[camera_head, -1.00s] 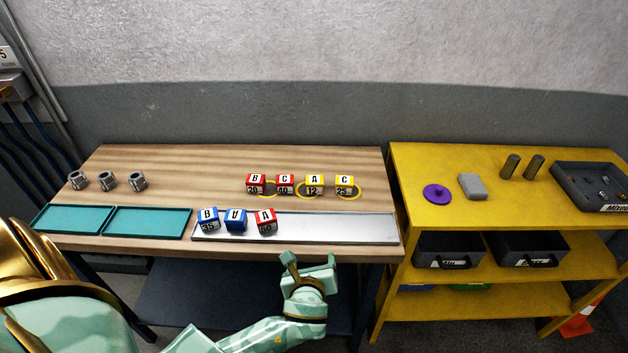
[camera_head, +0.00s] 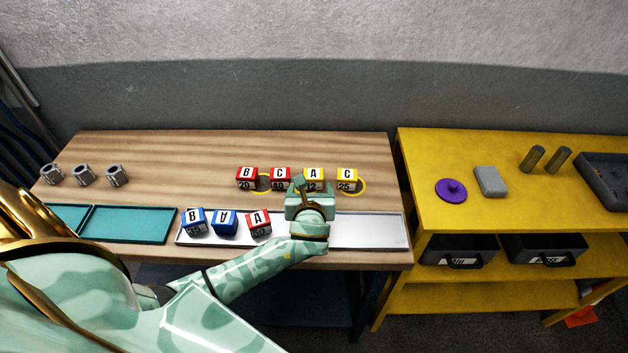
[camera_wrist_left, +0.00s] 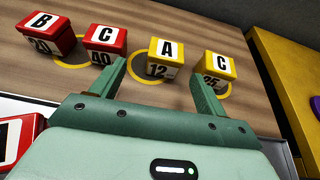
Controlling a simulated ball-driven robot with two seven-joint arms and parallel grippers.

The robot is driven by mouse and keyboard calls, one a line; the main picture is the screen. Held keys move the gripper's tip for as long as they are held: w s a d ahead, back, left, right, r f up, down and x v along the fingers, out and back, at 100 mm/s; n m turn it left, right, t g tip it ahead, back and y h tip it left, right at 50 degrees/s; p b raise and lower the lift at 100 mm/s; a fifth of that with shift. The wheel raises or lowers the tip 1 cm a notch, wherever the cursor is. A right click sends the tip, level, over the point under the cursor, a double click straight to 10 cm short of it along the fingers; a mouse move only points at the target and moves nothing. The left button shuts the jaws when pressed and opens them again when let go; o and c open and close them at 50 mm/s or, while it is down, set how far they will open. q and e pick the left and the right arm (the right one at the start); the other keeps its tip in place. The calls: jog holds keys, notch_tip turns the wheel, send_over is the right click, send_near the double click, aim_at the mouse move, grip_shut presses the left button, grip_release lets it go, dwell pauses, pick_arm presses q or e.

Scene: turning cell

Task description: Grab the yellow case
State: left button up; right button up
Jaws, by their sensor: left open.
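Two yellow cases stand in the back row on the wooden table: one marked A and 12 (camera_head: 314,173), and one marked C and 25 (camera_head: 347,175). My left gripper (camera_head: 313,187) is open and empty in front of the A case, hiding part of its lower front. In the left wrist view, the A case (camera_wrist_left: 165,58) lies ahead between the open fingers (camera_wrist_left: 161,84), apart from them. The C case (camera_wrist_left: 219,65) is just beyond the right finger, which overlaps its lower left edge. My right gripper is out of view.
Red cases B (camera_head: 247,175) and C (camera_head: 280,176) stand left of the yellow ones. Blue and red cases (camera_head: 225,222) sit on the silver tray (camera_head: 365,231). Teal trays (camera_head: 125,224) and grey metal parts (camera_head: 84,175) are at left. A yellow bench (camera_head: 425,160) adjoins at right.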

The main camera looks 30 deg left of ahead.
aim_at(314, 180)
pick_arm(q)
jog(key=x, duration=0.2)
jog(key=shift+w+a, duration=0.1)
jog(key=shift+w, duration=0.15)
jog(key=b+x, duration=0.1)
jog(key=x, duration=0.1)
jog(key=b+x, duration=0.1)
jog(key=x, duration=0.1)
jog(key=shift+w+d, duration=0.15)
jog(key=shift+d, duration=0.1)
jog(key=shift+w+a, duration=0.2)
jog(key=shift+w, duration=0.1)
jog(key=shift+s, duration=0.1)
jog(key=shift+c, duration=0.9)
jog(key=c, duration=1)
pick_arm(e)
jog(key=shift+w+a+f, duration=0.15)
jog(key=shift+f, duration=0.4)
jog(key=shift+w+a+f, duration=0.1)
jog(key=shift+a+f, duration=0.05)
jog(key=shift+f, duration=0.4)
